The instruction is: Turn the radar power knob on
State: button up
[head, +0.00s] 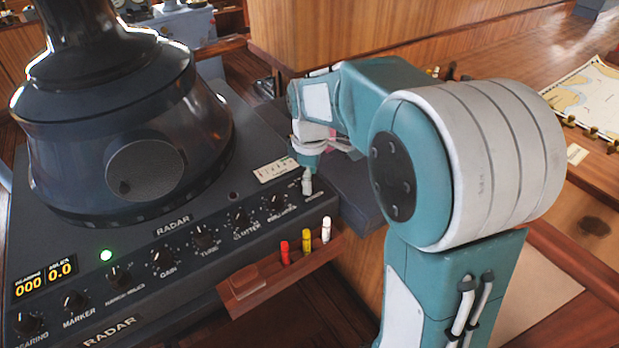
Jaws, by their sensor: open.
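The dark radar console (95,240) fills the left of the head view, with a row of black knobs along its sloped front panel. My gripper (307,186) is at the right end of this row, pointing down, with its pale fingertips at or just above the panel. The fingers look small and are partly covered by my wrist, but they appear open. The power knob cannot be made out clearly; the spot at the right end of the row is covered by the fingertips. I cannot tell whether they touch it.
Knobs for evaluation (276,204), clutter (239,217), tune (205,237) and gain (161,257) sit left of my gripper. A green lamp (106,255) is lit. A wooden pen rack (285,272) with coloured markers juts from the front. The large radar hood (120,110) stands behind.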

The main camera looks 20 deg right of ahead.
jog(key=shift+f, duration=0.2)
jog(key=shift+a, duration=0.5)
jog(key=shift+c, duration=0.6)
grip_shut()
